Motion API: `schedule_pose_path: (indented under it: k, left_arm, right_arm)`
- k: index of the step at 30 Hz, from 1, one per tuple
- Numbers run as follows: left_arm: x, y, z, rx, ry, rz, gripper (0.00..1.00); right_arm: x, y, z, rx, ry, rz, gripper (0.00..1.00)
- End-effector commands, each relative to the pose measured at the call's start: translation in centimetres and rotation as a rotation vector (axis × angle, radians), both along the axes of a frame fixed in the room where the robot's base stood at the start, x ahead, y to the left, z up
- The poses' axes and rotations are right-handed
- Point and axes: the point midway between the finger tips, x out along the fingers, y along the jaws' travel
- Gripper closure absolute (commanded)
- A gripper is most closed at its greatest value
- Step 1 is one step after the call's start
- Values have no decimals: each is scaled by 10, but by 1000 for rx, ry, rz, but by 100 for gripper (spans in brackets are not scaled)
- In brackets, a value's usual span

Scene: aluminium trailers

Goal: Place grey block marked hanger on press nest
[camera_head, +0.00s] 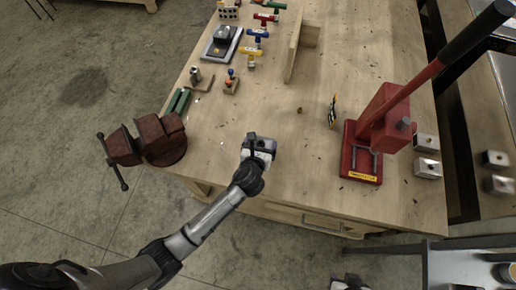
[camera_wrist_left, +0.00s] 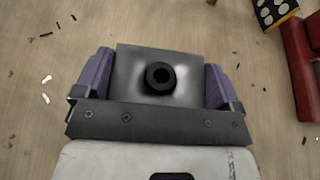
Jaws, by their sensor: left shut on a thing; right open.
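My left gripper (camera_head: 258,147) is shut on a grey block, low over the front of the wooden bench. In the left wrist view the block (camera_wrist_left: 132,66) sits between two purple finger pads, with a round black socket in its face; no marking is readable. The red press (camera_head: 384,120) stands to the right with its long black-handled lever raised. Its red base (camera_head: 349,160) has a nest area with metal rails (camera_head: 363,157) and a yellow label in front. The held block is left of this nest and apart from it. My right gripper (camera_head: 350,283) shows partly at the bottom edge, off the bench.
Two grey blocks (camera_head: 426,142) (camera_head: 427,168) lie right of the press. A small black-and-yellow sign (camera_head: 333,110) stands left of it. A dark red vise (camera_head: 158,138) is at the left corner. Coloured handled parts (camera_head: 250,56) and a wooden divider (camera_head: 294,45) are farther back.

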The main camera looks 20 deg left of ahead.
Motion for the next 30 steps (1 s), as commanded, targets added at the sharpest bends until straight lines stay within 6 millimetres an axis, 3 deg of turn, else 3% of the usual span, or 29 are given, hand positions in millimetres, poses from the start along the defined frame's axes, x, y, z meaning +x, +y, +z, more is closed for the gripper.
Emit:
schedule_pose_path:
  k: [7, 16, 30]
  left_arm:
    - [1, 10, -9, -1, 0, -1, 50]
    - [1, 10, -43, -1, 1, -1, 50]
    - [1, 10, -48, 0, -1, -2, 50]
  right_arm:
    - [0, 2, -2, 6, 0, -3, 57]
    - [1, 2, -13, 7, -1, -3, 57]
    - [1, -1, -14, -4, -2, 4, 57]
